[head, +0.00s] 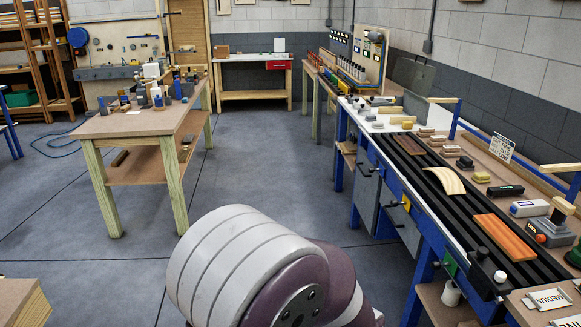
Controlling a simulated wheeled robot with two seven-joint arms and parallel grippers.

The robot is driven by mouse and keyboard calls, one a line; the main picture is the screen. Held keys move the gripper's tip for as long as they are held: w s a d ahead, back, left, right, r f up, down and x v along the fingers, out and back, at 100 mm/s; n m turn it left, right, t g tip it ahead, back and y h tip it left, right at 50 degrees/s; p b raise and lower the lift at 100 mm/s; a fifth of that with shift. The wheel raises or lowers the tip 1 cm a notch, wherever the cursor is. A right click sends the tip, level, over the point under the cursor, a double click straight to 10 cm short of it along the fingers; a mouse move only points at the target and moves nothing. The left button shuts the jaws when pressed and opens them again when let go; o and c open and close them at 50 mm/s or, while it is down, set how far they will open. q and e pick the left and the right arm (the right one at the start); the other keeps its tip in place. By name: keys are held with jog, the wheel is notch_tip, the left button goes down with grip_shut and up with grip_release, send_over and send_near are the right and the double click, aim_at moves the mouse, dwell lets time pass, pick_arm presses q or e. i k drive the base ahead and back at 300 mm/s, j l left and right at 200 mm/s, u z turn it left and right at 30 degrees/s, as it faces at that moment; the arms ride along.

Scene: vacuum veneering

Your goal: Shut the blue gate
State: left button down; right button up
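A blue frame (535,174) stands along the back of the long bench at the right. It has an upright post at its far end, a long bar, and pale wooden pieces on top at both ends. I cannot tell whether this is the blue gate, or whether it is open or shut. Neither of my grippers is in view. A large white and purple link of my own arm fills the bottom middle and hides the floor behind it.
The long blue-legged bench (375,131) carries black rails, a curved pale veneer (444,181), an orange-brown board (504,237) and several small blocks. A wooden table (130,122) with tools stands at the left. The grey floor (270,160) between them is clear.

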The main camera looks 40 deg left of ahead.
aim_at(380, 169)
jog(key=u, duration=0.9)
jog(key=i+j+u, duration=0.1)
jog(key=u, duration=0.2)
jog(key=i+u, duration=0.3)
jog(key=i+z, duration=0.15)
jog(key=i, duration=0.35)
jog(key=i+z, duration=0.1)
jog(key=i, duration=0.4)
jog(key=i+j+z, duration=0.15)
jog(key=i, duration=0.3)
jog(key=i+j+z, duration=0.15)
jog(key=i, duration=0.35)
jog(key=i+l+z, duration=0.2)
jog(key=i+z, duration=1.1)
jog(key=z, duration=0.15)
